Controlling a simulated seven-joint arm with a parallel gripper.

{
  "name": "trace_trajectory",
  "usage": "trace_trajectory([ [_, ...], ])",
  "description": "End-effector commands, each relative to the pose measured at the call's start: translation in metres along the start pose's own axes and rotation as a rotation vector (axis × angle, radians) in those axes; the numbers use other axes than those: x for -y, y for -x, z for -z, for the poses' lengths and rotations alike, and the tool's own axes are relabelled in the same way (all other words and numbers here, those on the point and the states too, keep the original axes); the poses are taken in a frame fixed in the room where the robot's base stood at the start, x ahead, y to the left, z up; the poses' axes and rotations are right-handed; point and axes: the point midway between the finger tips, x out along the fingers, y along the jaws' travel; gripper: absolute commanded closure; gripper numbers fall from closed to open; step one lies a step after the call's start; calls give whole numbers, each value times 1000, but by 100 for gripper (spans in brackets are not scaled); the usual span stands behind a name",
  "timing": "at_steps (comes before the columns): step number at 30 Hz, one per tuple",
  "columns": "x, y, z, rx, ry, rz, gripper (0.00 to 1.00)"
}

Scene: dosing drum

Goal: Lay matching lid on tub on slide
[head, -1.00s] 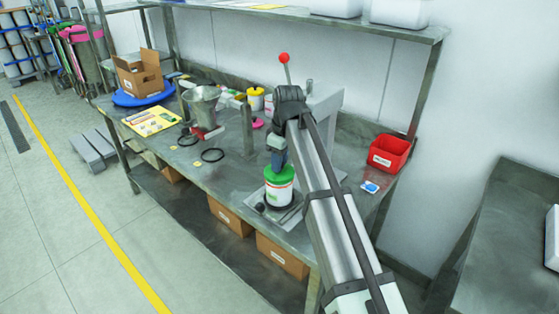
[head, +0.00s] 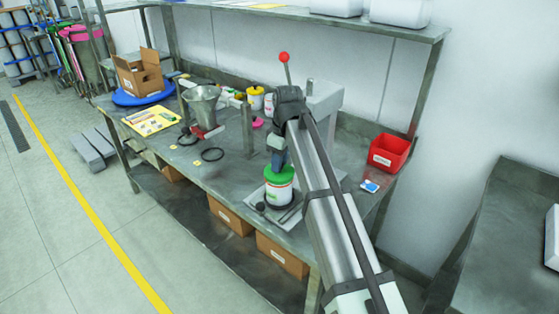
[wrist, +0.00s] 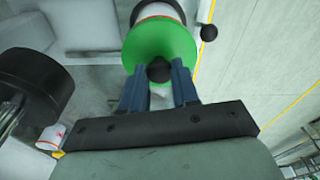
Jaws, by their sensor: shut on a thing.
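The white tub (head: 279,194) stands upright on the grey slide plate (head: 250,216) at the front of the bench. A green lid (head: 279,174) is at the tub's top; I cannot tell whether it is fully seated. In the wrist view the green lid (wrist: 160,42) covers most of the tub (wrist: 158,11), whose far side shows past the lid's edge. My gripper (wrist: 158,88) has its blue fingers closed around the lid's black knob (wrist: 159,71). In the head view my gripper (head: 277,160) is directly above the lid, partly hidden by my arm.
A black ball knob (head: 260,206) is beside the tub. A red-knobbed lever (head: 285,58) rises behind. A red bin (head: 389,153) stands right, with a small blue item (head: 370,186) before it. A yellow-lidded tub (head: 256,97), pink lid (head: 257,123) and metal funnel (head: 202,105) are farther back.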

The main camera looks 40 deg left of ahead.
Motion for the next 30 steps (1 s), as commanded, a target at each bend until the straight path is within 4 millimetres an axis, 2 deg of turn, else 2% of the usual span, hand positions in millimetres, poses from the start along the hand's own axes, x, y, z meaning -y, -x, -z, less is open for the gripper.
trace_trajectory([
  [30, 0, -6, -1, 0, 0, 0, 99],
])
